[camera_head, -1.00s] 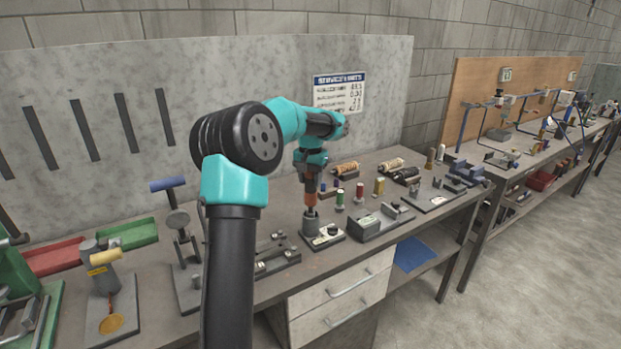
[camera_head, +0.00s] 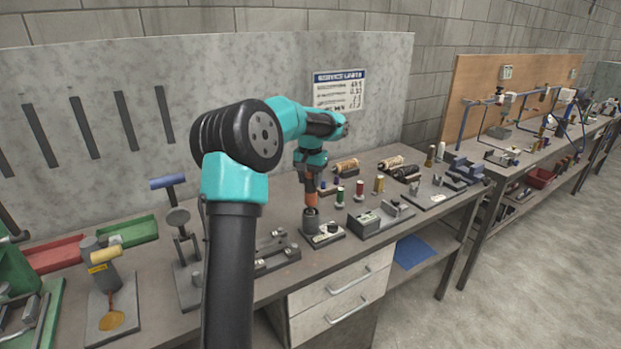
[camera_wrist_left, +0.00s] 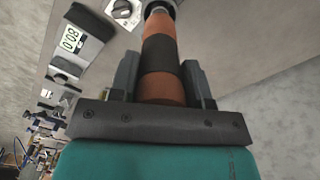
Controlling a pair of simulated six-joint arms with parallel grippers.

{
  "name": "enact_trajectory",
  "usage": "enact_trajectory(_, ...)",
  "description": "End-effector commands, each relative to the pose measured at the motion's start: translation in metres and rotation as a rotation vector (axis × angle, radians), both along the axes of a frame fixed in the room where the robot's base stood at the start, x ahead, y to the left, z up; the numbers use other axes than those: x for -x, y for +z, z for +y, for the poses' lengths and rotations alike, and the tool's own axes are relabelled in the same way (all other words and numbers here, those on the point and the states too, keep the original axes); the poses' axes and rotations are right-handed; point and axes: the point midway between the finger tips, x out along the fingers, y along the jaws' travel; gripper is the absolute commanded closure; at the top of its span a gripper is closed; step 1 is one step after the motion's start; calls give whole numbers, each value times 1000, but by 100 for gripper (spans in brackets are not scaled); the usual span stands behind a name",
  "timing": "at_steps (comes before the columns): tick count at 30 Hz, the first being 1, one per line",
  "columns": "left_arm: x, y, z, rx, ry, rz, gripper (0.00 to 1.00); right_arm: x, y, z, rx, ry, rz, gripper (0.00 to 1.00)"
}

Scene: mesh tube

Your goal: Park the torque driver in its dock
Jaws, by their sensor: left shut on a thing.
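The torque driver (camera_head: 311,199) has an orange and black body. It stands about upright, with its lower end at the grey cylindrical dock (camera_head: 311,221) on a small base plate. In the left wrist view the driver (camera_wrist_left: 160,52) runs between the two dark fingers of my left gripper (camera_wrist_left: 161,78), which is shut on it. The driver's far end meets a dark round part at the top of that view; how deep it sits cannot be told. My left gripper (camera_head: 311,183) is small in the head view, above the dock. My right gripper is not in view.
A grey fixture block (camera_head: 381,217) stands right of the dock, with green, red and yellow spools (camera_head: 359,190) behind it. A metal fixture (camera_head: 275,252) lies left of the dock. A stand with a blue handle (camera_head: 168,182) is farther left. The drawers (camera_head: 340,296) are below the bench top.

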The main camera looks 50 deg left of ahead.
Motion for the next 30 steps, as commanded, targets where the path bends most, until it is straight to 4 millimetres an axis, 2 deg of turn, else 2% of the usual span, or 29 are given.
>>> enact_trajectory(30, 0, -8, 0, -1, 0, -1, 100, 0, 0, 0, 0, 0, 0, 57)
